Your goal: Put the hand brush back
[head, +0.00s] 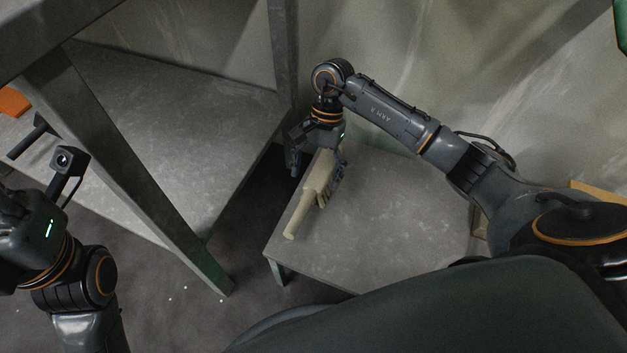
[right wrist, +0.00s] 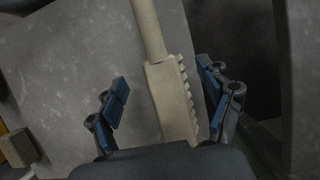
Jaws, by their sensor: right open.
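The hand brush (head: 312,194) is beige, with a handle and a short row of bristles along one side. In the head view it is at the left part of the low grey table, its handle toward the front edge. My right gripper (head: 318,172) is open around the brush's head end. In the right wrist view the brush (right wrist: 170,88) runs between the two open fingers (right wrist: 168,100). The bristles are near the right finger, and a gap shows at the left finger. My left gripper is mostly cut off at the left edge of the head view; its fingertips are unclear.
The low table (head: 390,215) is otherwise mostly bare. A taller metal shelf frame (head: 120,165) with a lower board stands to the left, across a narrow floor gap. An orange thing (head: 13,102) lies at far left. A wall closes off the back.

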